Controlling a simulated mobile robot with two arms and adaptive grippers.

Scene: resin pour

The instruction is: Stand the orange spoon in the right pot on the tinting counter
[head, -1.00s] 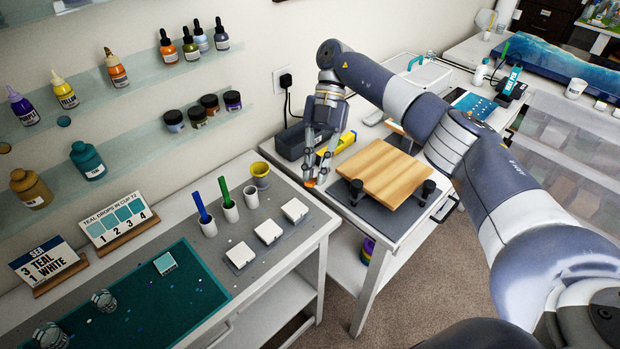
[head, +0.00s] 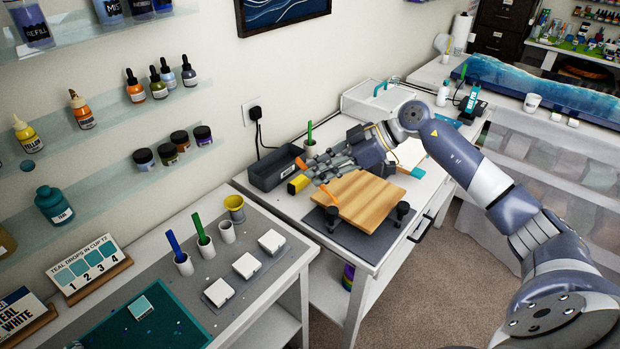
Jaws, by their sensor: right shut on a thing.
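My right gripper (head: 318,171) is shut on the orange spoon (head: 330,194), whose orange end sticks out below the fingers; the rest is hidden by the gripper. It is above the back of the right-hand bench, near a wooden board. On the tinting counter (head: 237,268) stand three white pots in a row. The left pot (head: 185,266) holds a blue spoon (head: 174,244), the middle pot (head: 206,249) a green spoon (head: 198,226). The right pot (head: 227,233) looks empty. My left gripper is not in view.
A yellow cup (head: 234,206) stands just behind the right pot. White square blocks (head: 246,265) lie in front of the pots. Under my gripper are a wooden board (head: 364,203), a yellow object (head: 298,184) and a dark bin (head: 275,170). A gap separates counter and bench.

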